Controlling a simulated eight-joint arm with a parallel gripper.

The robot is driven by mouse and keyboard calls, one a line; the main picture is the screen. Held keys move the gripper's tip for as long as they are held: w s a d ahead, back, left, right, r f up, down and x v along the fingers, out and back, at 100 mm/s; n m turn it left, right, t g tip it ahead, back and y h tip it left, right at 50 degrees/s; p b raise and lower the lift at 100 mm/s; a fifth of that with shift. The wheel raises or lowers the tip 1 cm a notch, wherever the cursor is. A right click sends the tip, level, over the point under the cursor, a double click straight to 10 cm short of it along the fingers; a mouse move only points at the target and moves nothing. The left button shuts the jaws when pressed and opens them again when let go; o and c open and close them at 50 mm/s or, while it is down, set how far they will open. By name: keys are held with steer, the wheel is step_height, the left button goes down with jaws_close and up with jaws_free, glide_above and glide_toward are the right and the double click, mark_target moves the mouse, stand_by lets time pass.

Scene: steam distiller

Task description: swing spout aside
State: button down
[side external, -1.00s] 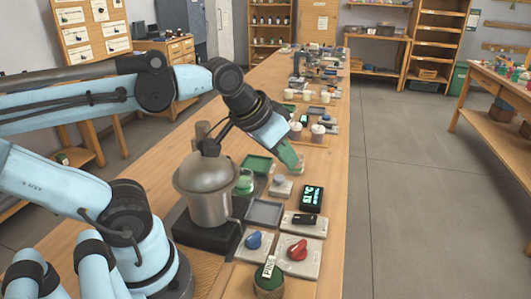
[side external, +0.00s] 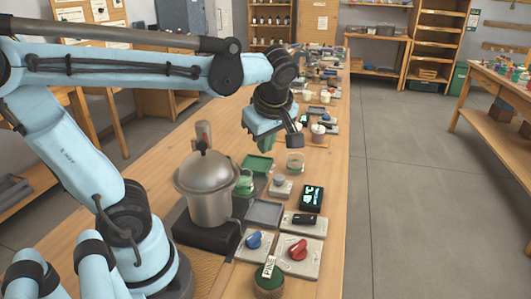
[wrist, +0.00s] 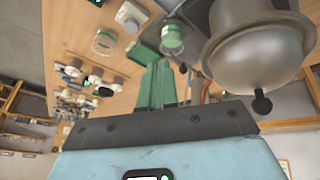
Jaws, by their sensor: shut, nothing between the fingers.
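The still is a grey metal pot (side external: 207,192) with a domed lid and black knob, standing on a dark base. A short curved grey tube (side external: 236,224) shows at its lower right; I cannot tell for sure if it is the spout. The pot also fills the upper right of the wrist view (wrist: 257,50). My gripper (side external: 265,146) is above the bench, behind and to the right of the pot, apart from it. Its green fingers (wrist: 160,82) are together and empty, pointing toward the bench.
A jar with green content (side external: 245,184) stands right beside the pot. A clear beaker (side external: 295,163) and a green tray (side external: 258,163) stand beyond it. A grey tray (side external: 265,213), a lit display (side external: 312,196), and blue (side external: 253,240) and red (side external: 298,250) knobs are nearer. The floor at right is clear.

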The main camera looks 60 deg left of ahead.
steer(key=shift+a+f+n+g+y, duration=0.45)
steer(key=shift+f+n, duration=0.25)
steer(key=shift+n, duration=0.85)
steer(key=shift+a+f+n+g+y, duration=0.45)
steer(key=shift+f+n, duration=0.25)
steer(key=shift+n, duration=0.9)
steer(key=shift+a+f+n+g+y, duration=0.4)
steer(key=shift+f+n, duration=0.3)
steer(key=shift+n, duration=0.85)
steer(key=shift+a+f, duration=0.1)
steer(key=shift+a, duration=0.1)
steer(key=x, duration=0.9)
steer(key=shift+a+f, duration=0.15)
steer(key=shift+f, duration=0.25)
steer(key=shift+w, duration=0.15)
steer(key=shift+w+a+n, duration=0.2)
steer(key=shift+n, duration=0.2)
